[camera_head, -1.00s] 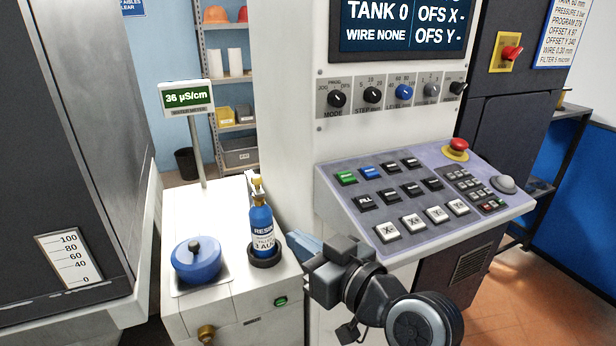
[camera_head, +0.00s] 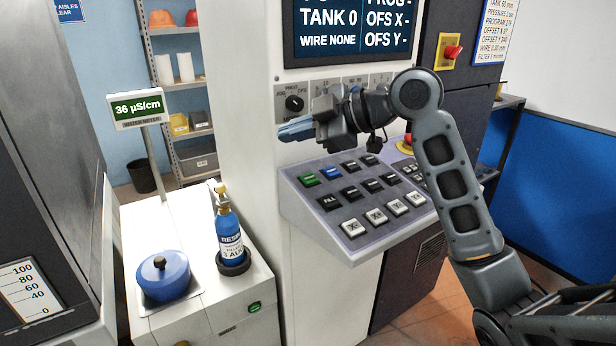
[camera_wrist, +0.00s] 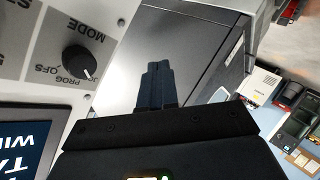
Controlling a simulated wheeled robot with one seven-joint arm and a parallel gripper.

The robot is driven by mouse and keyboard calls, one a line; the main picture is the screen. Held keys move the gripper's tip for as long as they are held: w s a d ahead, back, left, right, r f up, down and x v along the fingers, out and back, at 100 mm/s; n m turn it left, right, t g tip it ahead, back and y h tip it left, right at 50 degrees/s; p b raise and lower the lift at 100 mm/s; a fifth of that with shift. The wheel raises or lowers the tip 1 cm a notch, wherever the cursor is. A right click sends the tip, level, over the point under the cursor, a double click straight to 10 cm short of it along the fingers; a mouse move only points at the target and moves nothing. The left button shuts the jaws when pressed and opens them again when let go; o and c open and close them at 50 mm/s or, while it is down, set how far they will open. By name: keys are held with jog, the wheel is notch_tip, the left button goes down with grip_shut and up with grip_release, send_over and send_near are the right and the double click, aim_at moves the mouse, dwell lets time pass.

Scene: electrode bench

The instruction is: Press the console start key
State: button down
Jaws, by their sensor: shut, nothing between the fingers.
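The console (camera_head: 346,237) has a sloped key panel with a green key (camera_head: 308,180) at its upper left, beside a blue key (camera_head: 331,173). Black keys and white keys fill the rows below. I cannot read the green key's label. My gripper (camera_head: 284,132) is shut and empty, raised above the panel's left end, in front of the knob row and pointing left. In the wrist view its closed fingertips (camera_wrist: 156,66) show beside the mode knob (camera_wrist: 80,59); no key shows there. My arm hides the other knobs and part of the panel's right side.
The emergency stop (camera_head: 407,140) is partly hidden behind my arm. A blue resin bottle (camera_head: 229,235) and a blue lidded pot (camera_head: 164,277) stand on the white cabinet at left. A conductivity display (camera_head: 138,107) rises behind them. Open air lies left of my gripper.

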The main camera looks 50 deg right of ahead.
aim_at(309, 179)
jog(key=s+d, duration=0.1)
jog(key=s+d+r+n+g, duration=0.1)
jog(key=d, duration=0.1)
jog(key=s+d+n+g+h, duration=0.1)
jog(key=shift+d+r, duration=0.15)
jog(key=shift+d, duration=0.1)
jog(key=shift+w, duration=0.1)
jog(key=f+b, duration=0.1)
jog(key=f, duration=0.1)
jog(key=w+f+b, duration=0.1)
jog(key=f+b, duration=0.1)
jog(key=f, duration=0.1)
jog(key=f+b, duration=0.1)
jog(key=f, duration=0.2)
jog(key=shift+w+d+b, duration=0.2)
jog(key=shift+w+b, duration=0.05)
jog(key=shift+b, duration=0.1)
jog(key=shift+w+f+b, duration=0.15)
jog(key=shift+f+b, duration=0.2)
jog(key=shift+f, duration=0.1)
dwell(1.5)
jog(key=shift+f+b, duration=0.3)
jog(key=shift+b, duration=0.25)
